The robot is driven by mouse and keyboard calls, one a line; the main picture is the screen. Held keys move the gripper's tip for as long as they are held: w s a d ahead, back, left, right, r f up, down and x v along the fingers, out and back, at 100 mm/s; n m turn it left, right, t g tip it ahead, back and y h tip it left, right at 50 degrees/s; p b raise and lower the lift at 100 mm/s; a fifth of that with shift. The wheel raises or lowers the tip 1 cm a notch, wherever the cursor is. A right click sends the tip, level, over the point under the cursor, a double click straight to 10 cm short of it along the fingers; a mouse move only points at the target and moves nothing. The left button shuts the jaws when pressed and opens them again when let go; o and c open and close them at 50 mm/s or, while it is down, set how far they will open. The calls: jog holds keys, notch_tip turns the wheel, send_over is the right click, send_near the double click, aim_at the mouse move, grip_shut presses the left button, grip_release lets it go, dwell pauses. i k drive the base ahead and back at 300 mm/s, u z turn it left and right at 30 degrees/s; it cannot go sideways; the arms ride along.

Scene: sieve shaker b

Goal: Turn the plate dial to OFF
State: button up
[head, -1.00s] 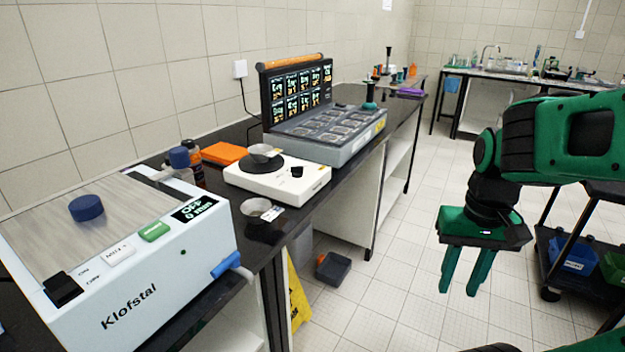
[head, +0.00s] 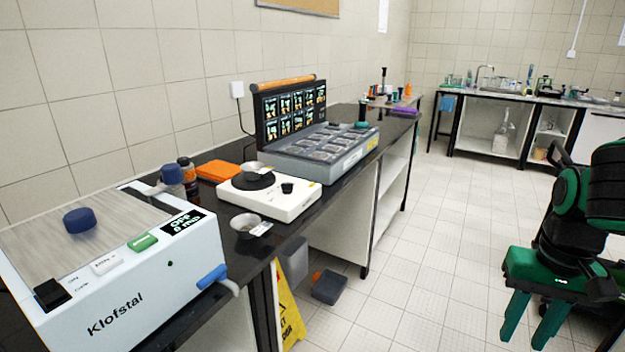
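The white hot plate (head: 262,202) stands on the dark bench, with a round black heating surface (head: 254,181) on it. Its small black dial (head: 287,188) is on the top at the right side. The dial's markings and setting are too small to read. A small pale dish (head: 255,168) rests on the heating surface. My gripper (head: 525,335) hangs at the lower right over the floor, pointing down, well to the right of the plate. Its two green fingers are apart with nothing between them.
A white Klofstal machine (head: 130,285) with a blue knob and a display reading OFF stands at the near left. A grey bowl (head: 245,232) sits at the bench edge. A multi-screen unit (head: 325,150) is behind the plate. A yellow floor sign (head: 291,315) and dark bin (head: 329,288) are below.

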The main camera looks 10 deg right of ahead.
aim_at(287, 188)
jog(key=z, duration=0.1)
jog(key=i, duration=1)
jog(key=u, duration=0.05)
